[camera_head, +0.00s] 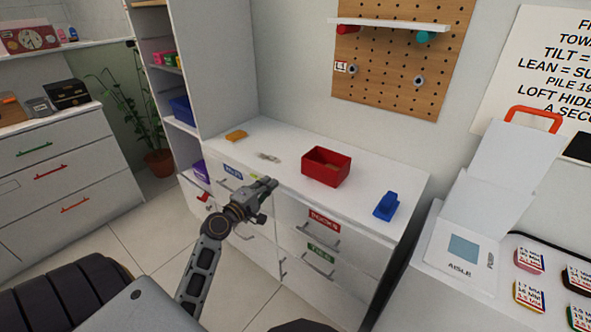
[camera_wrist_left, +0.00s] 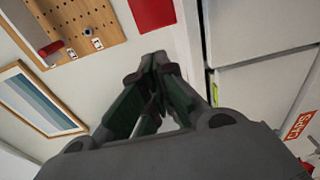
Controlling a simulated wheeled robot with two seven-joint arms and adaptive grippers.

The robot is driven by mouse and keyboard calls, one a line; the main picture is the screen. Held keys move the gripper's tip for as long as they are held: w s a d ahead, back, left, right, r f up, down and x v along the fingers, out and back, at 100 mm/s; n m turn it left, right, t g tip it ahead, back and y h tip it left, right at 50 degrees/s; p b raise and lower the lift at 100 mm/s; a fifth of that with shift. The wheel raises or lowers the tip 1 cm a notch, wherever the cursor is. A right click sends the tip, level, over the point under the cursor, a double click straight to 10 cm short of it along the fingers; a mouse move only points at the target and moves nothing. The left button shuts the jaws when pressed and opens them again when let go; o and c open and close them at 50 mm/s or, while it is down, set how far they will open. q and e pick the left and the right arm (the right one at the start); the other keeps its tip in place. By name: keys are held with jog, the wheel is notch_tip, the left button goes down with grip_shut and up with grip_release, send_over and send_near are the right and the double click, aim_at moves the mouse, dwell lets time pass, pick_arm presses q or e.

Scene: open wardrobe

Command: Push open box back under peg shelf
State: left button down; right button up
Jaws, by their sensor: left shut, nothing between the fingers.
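The open red box (camera_head: 326,170) stands on the white counter top (camera_head: 290,143), with its open side up. The white peg shelf (camera_head: 390,25) is on the wooden pegboard (camera_head: 405,60) above and behind the box. My left gripper (camera_head: 270,184) is shut and empty, in front of the counter and to the left of the box, apart from it. My right gripper is not in view.
On the counter, an orange item (camera_head: 236,135) and a small grey item (camera_head: 268,157) lie left of the box. A blue item (camera_head: 386,206) is at right. Labelled drawers (camera_head: 322,222) are below. The counter behind the box looks clear.

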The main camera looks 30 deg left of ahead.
pick_arm(q)
jog(key=shift+w, duration=4.5)
jog(key=shift+w+d, duration=0.65)
jog(key=shift+w, duration=0.1)
jog(key=shift+w+d, duration=0.75)
jog(key=shift+d, duration=0.05)
jog(key=shift+w+d, duration=0.1)
